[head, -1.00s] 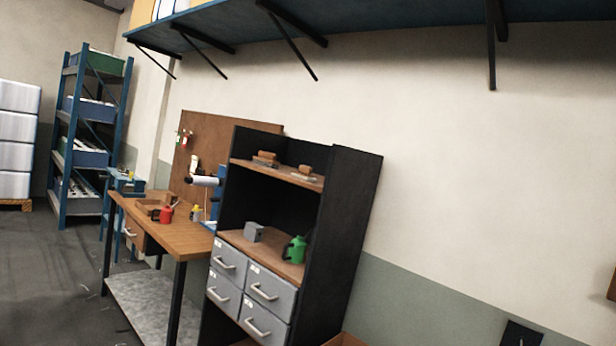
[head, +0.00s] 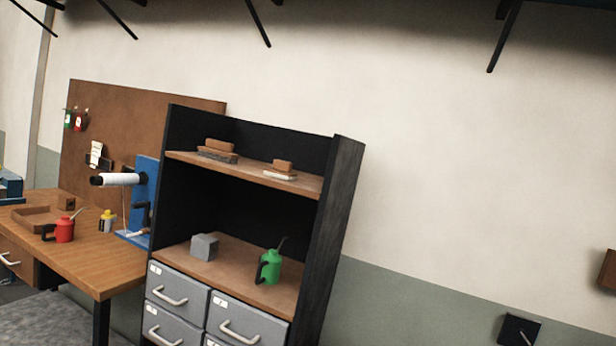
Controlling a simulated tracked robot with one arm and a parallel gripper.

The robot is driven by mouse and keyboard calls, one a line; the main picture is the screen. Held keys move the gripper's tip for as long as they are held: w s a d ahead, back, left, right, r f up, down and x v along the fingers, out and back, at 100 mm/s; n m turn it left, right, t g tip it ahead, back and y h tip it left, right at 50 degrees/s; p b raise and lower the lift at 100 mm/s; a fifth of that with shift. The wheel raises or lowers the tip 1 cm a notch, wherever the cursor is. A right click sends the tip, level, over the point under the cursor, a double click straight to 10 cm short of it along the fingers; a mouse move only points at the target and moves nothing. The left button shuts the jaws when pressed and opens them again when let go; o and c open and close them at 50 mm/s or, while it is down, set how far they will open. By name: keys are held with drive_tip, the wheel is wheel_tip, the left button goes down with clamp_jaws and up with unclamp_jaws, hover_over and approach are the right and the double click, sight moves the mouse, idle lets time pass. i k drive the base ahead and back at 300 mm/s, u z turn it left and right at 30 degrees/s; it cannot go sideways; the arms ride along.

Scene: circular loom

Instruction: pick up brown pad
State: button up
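On the upper shelf (head: 250,171) of a black cabinet lie two small brown-topped things. The left one is a longer brown block (head: 219,146) on a dark grey layer (head: 217,156). The right one is a smaller brown block (head: 282,165) on a thin white layer (head: 279,175). I cannot tell which of them, if either, is the brown pad. My gripper is not in view.
A grey block (head: 204,247) and a green oil can (head: 269,268) stand on the lower shelf, above grey drawers (head: 178,291). The wooden bench (head: 115,262) at left holds a red oil can (head: 64,229) and a blue winder (head: 146,190). Black brackets (head: 258,22) hang overhead.

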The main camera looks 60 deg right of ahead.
sight(280, 169)
drive_tip(key=z, duration=0.5)
drive_tip(key=i, duration=1.05)
drive_tip(key=z, duration=1.15)
drive_tip(key=i, duration=0.55)
drive_tip(key=z, duration=0.3)
drive_tip(key=k, duration=0.9)
drive_tip(key=z, duration=0.2)
drive_tip(key=i, duration=0.9)
drive_tip(key=u, duration=0.1)
